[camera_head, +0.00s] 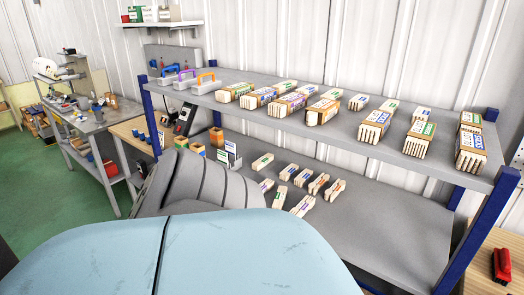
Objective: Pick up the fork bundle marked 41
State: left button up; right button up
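Several wooden bundles with printed labels and cut-out ends stand on the upper shelf (300,122). Several smaller bundles lie on the lower shelf (390,230), such as a green-labelled one (262,161) and an orange-marked one (335,189). The label numbers are too small to read, so I cannot tell which bundle is marked 41. Neither of my grippers is in view.
Grey caddies with coloured handles (207,84) stand at the upper shelf's left end. Blue posts (480,230) frame the rack. A grey workbench (95,120) is at the left. A red object (502,265) lies on wood at lower right. The lower shelf's right part is clear.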

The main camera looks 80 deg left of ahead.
aim_at(267, 185)
jog(key=u, duration=2.55)
jog(key=j+z, duration=0.1)
jog(key=z, duration=0.2)
jog(key=i+j+z, duration=0.1)
jog(key=z, duration=0.25)
jog(key=i+j+z, duration=0.15)
jog(key=j, duration=0.2)
jog(key=j+z, duration=0.2)
jog(key=j, duration=0.15)
jog(key=i+j+z, duration=0.15)
jog(key=j, duration=0.25)
jog(key=i+j+z, duration=0.1)
jog(key=j, duration=1)
jog(key=j+z, duration=0.15)
jog(key=j, duration=0.95)
jog(key=i+j, duration=0.05)
